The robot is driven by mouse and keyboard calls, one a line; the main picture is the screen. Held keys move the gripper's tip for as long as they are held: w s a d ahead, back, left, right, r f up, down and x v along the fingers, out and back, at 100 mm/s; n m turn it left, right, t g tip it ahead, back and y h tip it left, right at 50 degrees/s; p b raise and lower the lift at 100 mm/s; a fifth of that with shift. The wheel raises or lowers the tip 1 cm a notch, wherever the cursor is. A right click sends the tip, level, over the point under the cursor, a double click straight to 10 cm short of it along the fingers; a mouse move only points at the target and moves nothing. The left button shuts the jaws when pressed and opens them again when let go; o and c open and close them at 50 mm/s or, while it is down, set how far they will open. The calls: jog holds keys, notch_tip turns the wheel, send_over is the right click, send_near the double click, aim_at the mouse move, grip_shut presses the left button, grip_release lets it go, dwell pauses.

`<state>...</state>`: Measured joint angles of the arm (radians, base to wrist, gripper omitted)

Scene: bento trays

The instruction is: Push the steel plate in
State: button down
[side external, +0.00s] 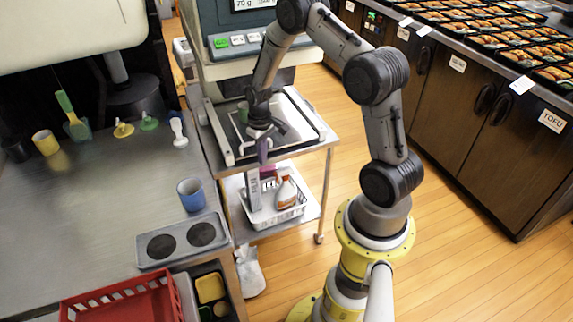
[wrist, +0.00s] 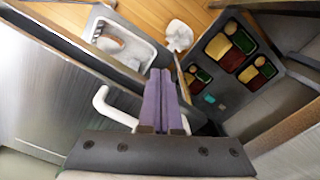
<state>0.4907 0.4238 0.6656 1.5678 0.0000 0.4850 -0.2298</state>
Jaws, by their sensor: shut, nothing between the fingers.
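The steel plate (side external: 297,122) appears as a flat grey sheet with a dark border on top of the cart, in front of the scale machine. In the wrist view a broad steel surface (wrist: 45,100) fills the left side; I cannot tell whether it is the plate or the cart top. My gripper (side external: 263,160) points down at the plate's near side, close to the cart's front edge. Its two purple fingers (wrist: 160,72) are pressed together with nothing between them. A white handle-like bar (wrist: 112,108) is just left of the fingers. Contact with the plate cannot be told.
A white basket (side external: 262,219) with a spray bottle (side external: 287,193) stands on the lower shelf. The scale machine (side external: 233,72) rises behind the plate. A steel counter (side external: 90,215) with a blue cup (side external: 191,194) is left. Wooden floor (side external: 450,235) is open at right.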

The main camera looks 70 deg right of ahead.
notch_tip(320, 180, up, 7)
jog(key=s+a, duration=0.1)
jog(key=shift+s+a, duration=0.3)
dwell(0.9)
